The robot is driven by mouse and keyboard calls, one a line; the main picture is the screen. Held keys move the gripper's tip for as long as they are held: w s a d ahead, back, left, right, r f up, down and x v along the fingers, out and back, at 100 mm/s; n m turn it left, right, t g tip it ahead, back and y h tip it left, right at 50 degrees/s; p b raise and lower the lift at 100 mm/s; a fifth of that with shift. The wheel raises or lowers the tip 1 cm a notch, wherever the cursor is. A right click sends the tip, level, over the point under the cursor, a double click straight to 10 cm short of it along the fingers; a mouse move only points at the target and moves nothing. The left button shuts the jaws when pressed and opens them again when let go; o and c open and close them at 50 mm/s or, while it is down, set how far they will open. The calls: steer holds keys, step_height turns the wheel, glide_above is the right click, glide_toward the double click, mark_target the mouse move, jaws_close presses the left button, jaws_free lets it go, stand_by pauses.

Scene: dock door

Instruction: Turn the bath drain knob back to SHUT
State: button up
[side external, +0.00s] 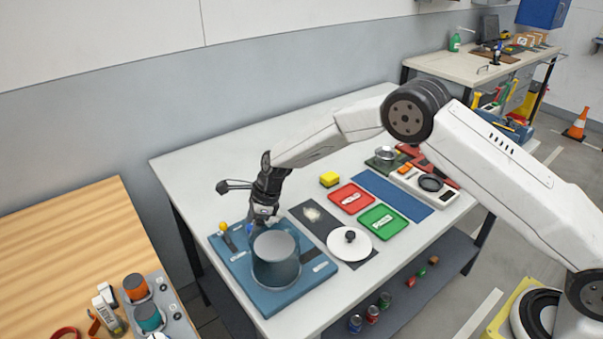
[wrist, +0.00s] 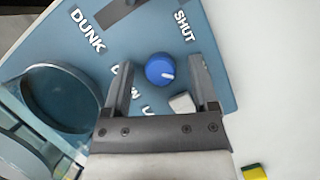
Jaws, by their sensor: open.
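The blue drain knob (wrist: 160,68) shows in the wrist view on a blue board (wrist: 220,75). Its white pointer mark faces right and slightly down, while the SHUT label (wrist: 184,25) lies above and to the right of the knob. My gripper (wrist: 160,66) is open, one finger on each side of the knob in the picture. I cannot tell whether either finger touches it. In the side external view my gripper (side external: 263,209) is low over the back of the board (side external: 294,292), behind the round bath tank (side external: 277,262); the knob is hidden there.
The tank (wrist: 62,98) stands left of the fingers in the wrist view, and a small white block (wrist: 181,103) is near the right finger. A yellow-tipped lever (side external: 224,228) is at the board's left. Red (side external: 352,198) and green (side external: 382,221) trays lie to the right.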

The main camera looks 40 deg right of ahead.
jaws_close()
steer(key=shift+n, duration=0.3)
steer(key=n+g, duration=0.1)
steer(key=n, duration=0.2)
steer(key=shift+y, duration=0.3)
steer(key=n+g, duration=0.1)
steer(key=n, duration=0.2)
steer(key=shift+w+n+g, duration=0.15)
steer(key=shift+n+g, duration=0.25)
steer(key=n+g, duration=0.1)
steer(key=n, duration=0.2)
steer(key=shift+h, duration=0.4)
steer(key=shift+n+g+h, duration=0.5)
steer(key=shift+n+g, duration=0.1)
steer(key=shift+n, duration=1.7)
